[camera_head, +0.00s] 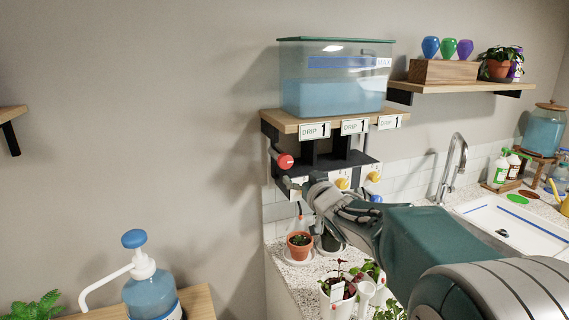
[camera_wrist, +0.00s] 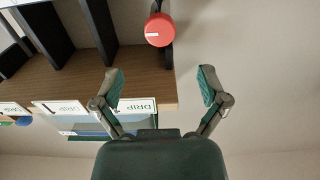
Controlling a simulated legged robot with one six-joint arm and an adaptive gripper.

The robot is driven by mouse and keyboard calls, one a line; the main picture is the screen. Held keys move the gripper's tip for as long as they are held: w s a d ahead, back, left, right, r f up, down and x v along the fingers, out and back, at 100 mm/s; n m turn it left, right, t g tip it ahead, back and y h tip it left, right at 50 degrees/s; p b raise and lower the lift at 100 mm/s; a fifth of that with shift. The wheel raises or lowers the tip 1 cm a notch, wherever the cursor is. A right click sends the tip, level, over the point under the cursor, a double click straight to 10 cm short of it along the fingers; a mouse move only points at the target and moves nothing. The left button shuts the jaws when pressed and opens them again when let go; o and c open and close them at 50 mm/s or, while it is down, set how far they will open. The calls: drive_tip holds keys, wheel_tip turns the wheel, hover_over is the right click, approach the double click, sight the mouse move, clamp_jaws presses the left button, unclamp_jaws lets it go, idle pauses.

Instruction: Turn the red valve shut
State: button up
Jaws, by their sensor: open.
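The red valve (camera_head: 285,161) is a round red knob at the left end of the dark rack under the shelf. It also shows in the wrist view (camera_wrist: 159,30), at the top centre, with a short white mark on its face. My gripper (camera_wrist: 160,77) is open and empty, its two fingers spread apart. The knob lies beyond the fingertips, roughly in line with the gap between them, and is not between them. In the head view my gripper (camera_head: 292,187) is just below the knob. The fingers are small there and partly hidden by my wrist.
A blue water tank (camera_head: 333,80) stands on the wooden shelf (camera_head: 279,122) above, with DRIP labels on its edge. Yellow knobs (camera_head: 374,176) and a blue knob (camera_head: 376,198) sit to the right. A potted plant (camera_head: 300,246) stands below. The wall left of the valve is clear.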

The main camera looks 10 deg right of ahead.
sight(286, 164)
drive_tip(key=w, duration=0.3)
drive_tip(key=w+a, duration=0.1)
drive_tip(key=w, duration=0.2)
drive_tip(key=w+a, duration=0.1)
drive_tip(key=w, duration=0.3)
drive_tip(key=c, duration=1.1)
